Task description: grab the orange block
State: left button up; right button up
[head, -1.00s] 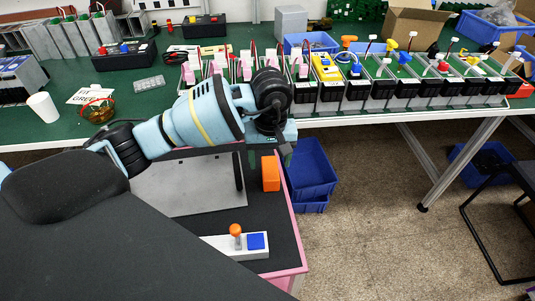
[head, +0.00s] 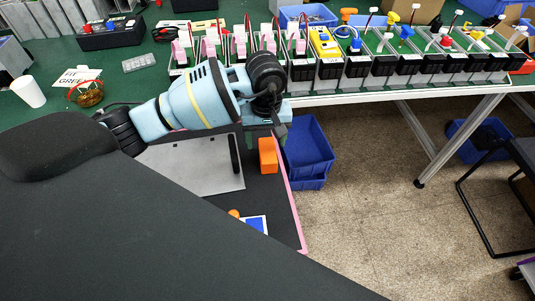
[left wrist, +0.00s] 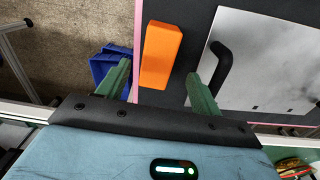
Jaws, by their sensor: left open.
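The orange block (head: 268,156) lies on the dark top of a small pink-edged table (head: 283,205), near its right edge. In the left wrist view the orange block (left wrist: 161,55) lies just beyond my left gripper (left wrist: 160,85), in line with the gap between its two green fingers. My left gripper is open with nothing between the fingers. In the head view the left gripper (head: 280,132) points down just above and beside the block, and its fingers are partly hidden. My right gripper is not in view.
A grey metal plate with a black handle (left wrist: 222,65) lies beside the block. Blue bins (head: 308,150) stand right of the small table. A green bench with several device housings (head: 385,60) runs behind.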

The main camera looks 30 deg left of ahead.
aim_at(268, 149)
pick_arm(q)
jog(key=shift+d+f, duration=0.2)
jog(key=shift+f, duration=2.15)
jog(key=shift+c, duration=0.4)
jog(key=shift+w, duration=0.1)
jog(key=c, duration=1)
jog(key=shift+r, duration=0.1)
jog(key=shift+c, duration=0.2)
notch_tip(268, 149, up, 10)
jog(key=shift+f, duration=0.1)
